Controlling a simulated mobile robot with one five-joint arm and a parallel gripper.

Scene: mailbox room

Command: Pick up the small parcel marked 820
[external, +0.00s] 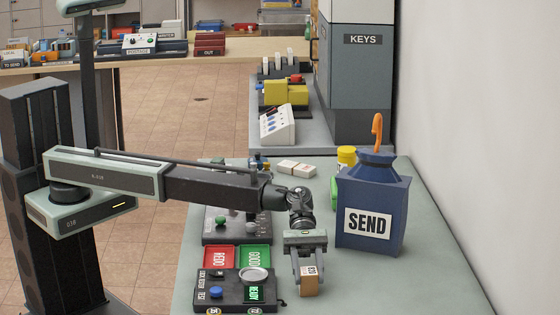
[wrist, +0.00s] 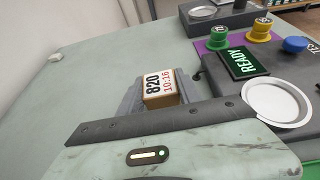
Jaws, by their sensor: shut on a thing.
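The small parcel marked 820 (external: 309,283) is a tan box with a white label. In the wrist view the parcel (wrist: 161,88) shows "820" in black and "10:16" in red on its label. My gripper (external: 308,276) is shut on the parcel, with its fingers pointing down on either side. The parcel is at the right of the dark READY panel. I cannot tell whether it touches the table.
The dark panel (external: 225,290) with a READY sign and a silver dish (external: 255,274) is just left of my gripper. Red (external: 220,257) and green (external: 255,257) trays lie behind it. A blue SEND container (external: 371,205) stands behind right. The table's right side is clear.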

